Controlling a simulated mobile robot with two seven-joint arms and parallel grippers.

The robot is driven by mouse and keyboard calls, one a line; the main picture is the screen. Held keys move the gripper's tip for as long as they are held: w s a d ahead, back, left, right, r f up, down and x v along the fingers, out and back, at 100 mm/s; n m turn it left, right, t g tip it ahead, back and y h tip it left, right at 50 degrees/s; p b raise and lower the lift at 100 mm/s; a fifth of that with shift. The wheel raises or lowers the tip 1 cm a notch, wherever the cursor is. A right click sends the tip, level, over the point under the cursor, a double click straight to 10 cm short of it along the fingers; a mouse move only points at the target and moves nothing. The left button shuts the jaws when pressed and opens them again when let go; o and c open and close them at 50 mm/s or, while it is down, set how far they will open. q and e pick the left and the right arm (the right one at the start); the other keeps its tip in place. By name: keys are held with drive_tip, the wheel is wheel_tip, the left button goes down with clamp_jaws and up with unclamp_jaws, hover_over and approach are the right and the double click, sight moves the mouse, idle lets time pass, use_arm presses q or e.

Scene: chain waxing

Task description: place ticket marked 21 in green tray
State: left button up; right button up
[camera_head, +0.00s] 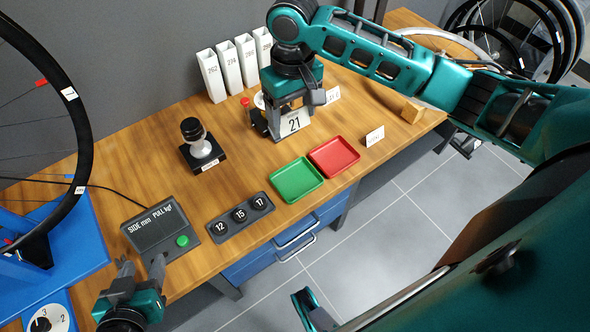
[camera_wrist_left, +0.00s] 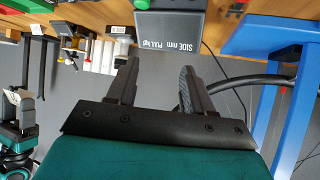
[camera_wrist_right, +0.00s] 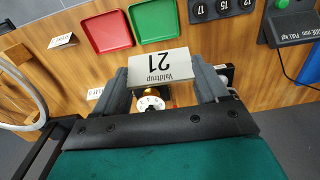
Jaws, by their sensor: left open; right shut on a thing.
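The ticket marked 21 (camera_head: 294,122) is a white card held by my right gripper (camera_head: 290,108) above the bench, behind the trays. In the right wrist view the ticket (camera_wrist_right: 160,66) sits between the two fingers of my right gripper (camera_wrist_right: 172,82), which is shut on it. The green tray (camera_head: 297,180) lies empty on the bench, in front of the ticket; it also shows in the right wrist view (camera_wrist_right: 156,20). My left gripper (camera_head: 140,270) is open and empty near the bench's front left, by the display box; its fingers also show in the left wrist view (camera_wrist_left: 157,85).
The red tray (camera_head: 334,156) adjoins the green one, with a small card (camera_head: 375,136) to its right. A dial block (camera_head: 240,215), display box (camera_head: 162,231) and black-and-silver stand (camera_head: 201,150) are nearby. White numbered boxes (camera_head: 229,66) stand by the wall.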

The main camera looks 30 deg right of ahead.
drive_tip(key=b, duration=0.1)
hover_over(297, 181)
wheel_tip(297, 181, down, 7)
wheel_tip(297, 181, down, 10)
drive_tip(key=b, duration=0.3)
drive_tip(key=shift+f, duration=0.45)
wheel_tip(297, 181, down, 4)
drive_tip(key=shift+f+b, duration=0.1)
drive_tip(key=shift+b, duration=0.75)
use_arm(q)
drive_tip(key=f, duration=0.1)
drive_tip(key=d+f, duration=0.1)
drive_tip(key=f, duration=0.1)
drive_tip(key=shift+d+f, duration=0.1)
use_arm(e)
drive_tip(key=o, duration=0.6)
drive_tip(key=shift+o, duration=0.7)
